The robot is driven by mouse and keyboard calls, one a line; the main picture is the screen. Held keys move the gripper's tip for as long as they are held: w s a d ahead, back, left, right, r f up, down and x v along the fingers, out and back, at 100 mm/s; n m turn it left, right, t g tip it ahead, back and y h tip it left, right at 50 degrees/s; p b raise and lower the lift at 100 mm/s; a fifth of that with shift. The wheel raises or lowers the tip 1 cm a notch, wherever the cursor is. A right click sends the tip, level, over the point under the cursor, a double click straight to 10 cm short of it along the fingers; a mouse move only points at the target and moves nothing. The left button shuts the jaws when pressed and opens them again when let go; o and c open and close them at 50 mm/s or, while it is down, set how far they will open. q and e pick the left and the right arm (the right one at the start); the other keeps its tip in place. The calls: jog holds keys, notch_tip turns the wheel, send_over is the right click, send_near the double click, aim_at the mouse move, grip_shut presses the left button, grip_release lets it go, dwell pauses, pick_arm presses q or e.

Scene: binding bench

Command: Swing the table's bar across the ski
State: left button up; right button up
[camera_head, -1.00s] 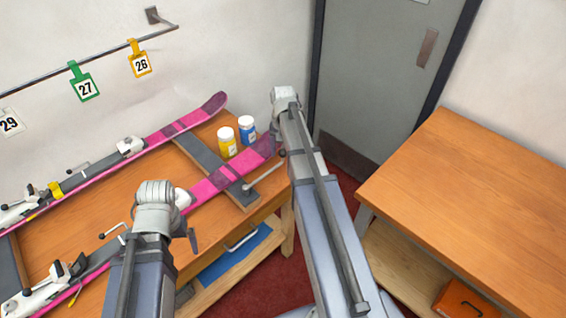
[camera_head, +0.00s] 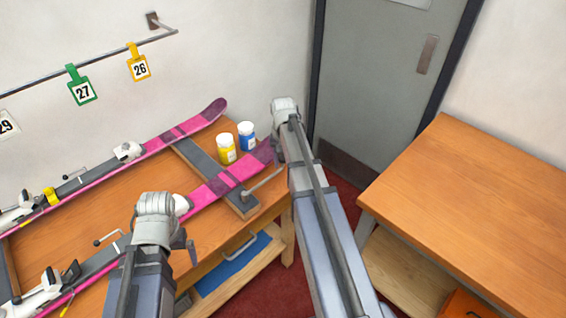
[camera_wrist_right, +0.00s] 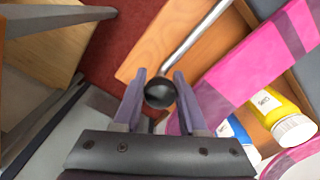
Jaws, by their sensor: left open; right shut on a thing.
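The near pink ski (camera_head: 222,186) lies lengthwise on the orange bench and rests across a dark support bar at its tip end. The metal bar (camera_head: 265,183) rises from the near end of that support and slants up to the right, beside the ski and not over it. In the right wrist view the bar (camera_wrist_right: 195,40) ends in a black ball knob (camera_wrist_right: 160,93). My right gripper (camera_wrist_right: 158,82) is shut on this knob; in the head view my arm hides it. My left gripper (camera_head: 190,248) is open, in front of the bench's near edge, its fingers mostly hidden.
A second pink ski (camera_head: 180,133) lies farther back. Yellow (camera_head: 227,148) and blue (camera_head: 247,136) bottles with white lids stand between the ski tips. A wooden table (camera_head: 480,200) stands at the right, with red floor between. Number tags hang from a wall rail.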

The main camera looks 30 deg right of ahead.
grip_shut()
dwell(0.8)
